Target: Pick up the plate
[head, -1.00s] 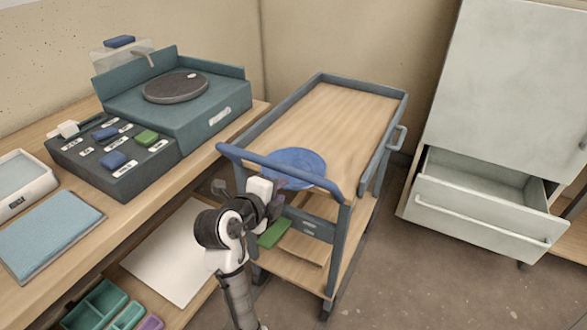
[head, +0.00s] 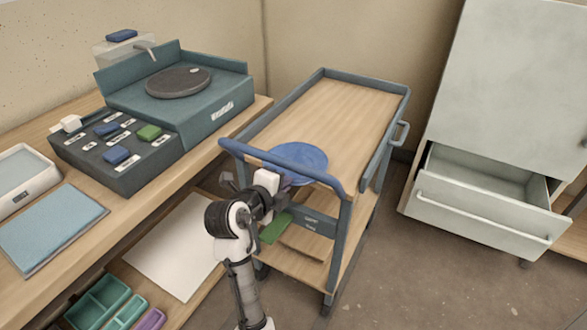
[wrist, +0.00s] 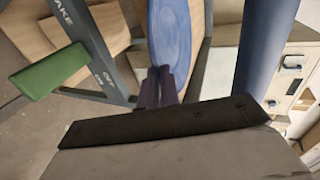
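The plate (head: 298,158) is a round, flat blue disc at the near end of the cart's wooden top, just behind the blue handle bar. The bar hides part of its near edge. In the wrist view the plate (wrist: 170,35) shows as a narrow blue oval. My gripper (wrist: 162,84) has its dark fingers close together at the plate's near rim, and they look shut on it. In the head view my wrist reaches the near end of the cart, and the fingertips are hard to make out. I cannot tell whether the plate still touches the cart top.
The cart (head: 345,105) has raised grey-blue rails and a handle bar (head: 285,168) close to my arm. A workbench with a potter's wheel (head: 179,82) stands left. An open drawer (head: 485,205) juts out right.

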